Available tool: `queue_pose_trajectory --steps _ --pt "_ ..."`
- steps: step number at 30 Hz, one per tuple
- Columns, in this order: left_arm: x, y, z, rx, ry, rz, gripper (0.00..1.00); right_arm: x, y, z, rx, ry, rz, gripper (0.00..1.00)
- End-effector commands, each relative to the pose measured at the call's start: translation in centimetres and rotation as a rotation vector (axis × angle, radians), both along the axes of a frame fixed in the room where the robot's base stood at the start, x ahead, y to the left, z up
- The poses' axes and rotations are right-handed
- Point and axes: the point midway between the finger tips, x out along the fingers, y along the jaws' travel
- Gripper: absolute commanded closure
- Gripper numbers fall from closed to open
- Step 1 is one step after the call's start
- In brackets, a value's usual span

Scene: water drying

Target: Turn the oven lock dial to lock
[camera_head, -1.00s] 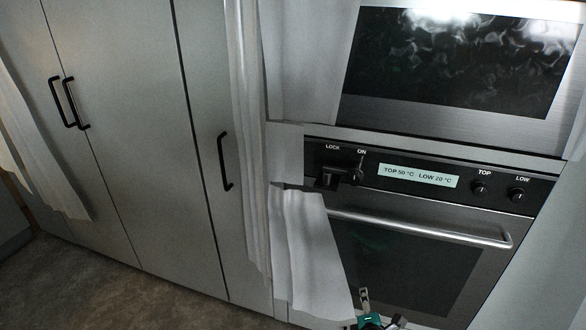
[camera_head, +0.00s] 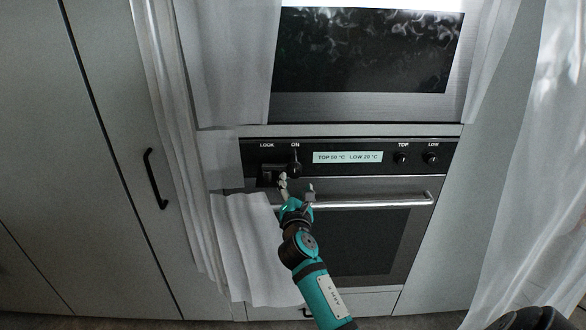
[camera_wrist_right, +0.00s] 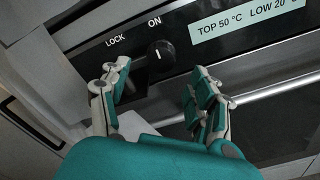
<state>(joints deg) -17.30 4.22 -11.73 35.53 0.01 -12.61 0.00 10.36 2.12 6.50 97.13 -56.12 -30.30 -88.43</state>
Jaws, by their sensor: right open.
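The oven lock dial (camera_head: 295,169) is a round black knob on the oven's control panel, under the words LOCK and ON. In the right wrist view, the dial (camera_wrist_right: 160,54) carries a short white mark that appears to point up towards ON. A dark protruding latch block (camera_head: 267,173) sits just left of the dial. My right gripper (camera_head: 297,184) is open and empty, in front of the panel just below the dial. In the wrist view its fingers (camera_wrist_right: 160,73) spread to either side of the dial, seemingly without touching it. My left gripper is not in view.
The oven handle (camera_head: 380,202) runs across below the panel, close to my right gripper. A white cloth (camera_head: 245,245) hangs at the oven's left side. A TOP knob (camera_head: 402,158) and a LOW knob (camera_head: 432,158) sit right of the temperature display (camera_head: 347,157).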

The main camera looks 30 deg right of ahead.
Motion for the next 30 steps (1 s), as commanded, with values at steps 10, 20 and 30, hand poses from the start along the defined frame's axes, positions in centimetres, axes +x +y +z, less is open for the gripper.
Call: queue_pose_trajectory --steps 10,20,30 --pt "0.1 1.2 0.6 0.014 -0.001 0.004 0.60 5.3 -3.3 0.0 0.001 -0.001 -0.001 0.38" --pt "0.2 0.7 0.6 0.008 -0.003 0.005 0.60 6.4 -3.9 0.0 0.002 0.000 0.001 0.38" --pt "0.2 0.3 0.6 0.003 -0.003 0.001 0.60 6.3 -3.9 -0.1 0.002 0.000 0.001 0.65"
